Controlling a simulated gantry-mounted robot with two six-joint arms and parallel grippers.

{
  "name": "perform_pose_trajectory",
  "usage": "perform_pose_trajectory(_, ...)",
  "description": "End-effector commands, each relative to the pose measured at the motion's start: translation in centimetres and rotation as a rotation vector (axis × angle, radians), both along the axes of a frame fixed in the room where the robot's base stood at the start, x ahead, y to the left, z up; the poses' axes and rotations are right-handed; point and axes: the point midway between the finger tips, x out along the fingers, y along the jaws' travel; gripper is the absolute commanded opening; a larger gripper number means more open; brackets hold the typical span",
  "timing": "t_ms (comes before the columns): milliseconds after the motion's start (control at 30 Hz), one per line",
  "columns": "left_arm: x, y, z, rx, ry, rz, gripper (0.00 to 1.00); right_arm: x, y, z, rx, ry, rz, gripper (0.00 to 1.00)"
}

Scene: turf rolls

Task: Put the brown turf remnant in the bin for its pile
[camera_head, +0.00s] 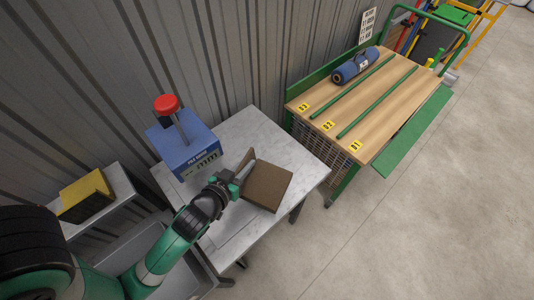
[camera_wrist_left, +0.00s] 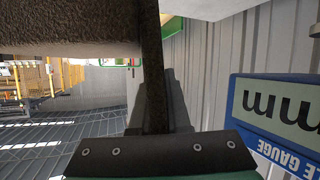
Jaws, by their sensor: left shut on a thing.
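The brown turf remnant (camera_head: 268,186) shows as a square brown slab with a narrow upright flap at its left edge, over the grey worktable (camera_head: 258,127). My left gripper (camera_head: 243,172) is shut on the flap. In the left wrist view the speckled underside or face of the remnant (camera_wrist_left: 70,28) fills the upper left, and its thin edge (camera_wrist_left: 151,70) runs down between the fingers. I cannot tell whether the slab touches the table. My right gripper is not in view.
A blue pile gauge (camera_head: 184,143) with a red knob (camera_head: 166,104) stands just left of the remnant. A green trolley with a wooden top (camera_head: 395,100) carries a blue roll (camera_head: 356,65), green rods and yellow labels. A yellow block (camera_head: 87,193) sits on a left shelf.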

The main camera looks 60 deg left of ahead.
Motion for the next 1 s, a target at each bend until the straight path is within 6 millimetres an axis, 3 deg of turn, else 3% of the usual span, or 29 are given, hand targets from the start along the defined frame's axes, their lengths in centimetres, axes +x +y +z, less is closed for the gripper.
perform_pose_trajectory(133,0.3,0.3,-0.1,0.001,-0.002,0.001,0.00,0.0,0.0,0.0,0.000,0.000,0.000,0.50)
perform_pose_trajectory(267,2.0,2.1,-1.3,0.000,-0.003,0.006,0.00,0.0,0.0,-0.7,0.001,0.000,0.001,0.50)
perform_pose_trajectory(500,6.9,6.9,-4.6,0.001,-0.002,0.005,0.00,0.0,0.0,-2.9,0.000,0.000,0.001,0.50)
perform_pose_trajectory(633,8.5,8.3,-7.8,0.000,-0.001,0.001,0.00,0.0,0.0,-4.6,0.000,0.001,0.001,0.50)
perform_pose_trajectory(767,9.5,9.2,-9.1,0.000,-0.001,0.000,0.00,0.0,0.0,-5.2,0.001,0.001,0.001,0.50)
perform_pose_trajectory(1000,10.0,9.6,-9.8,0.000,-0.002,0.001,0.00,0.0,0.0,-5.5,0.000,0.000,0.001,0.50)
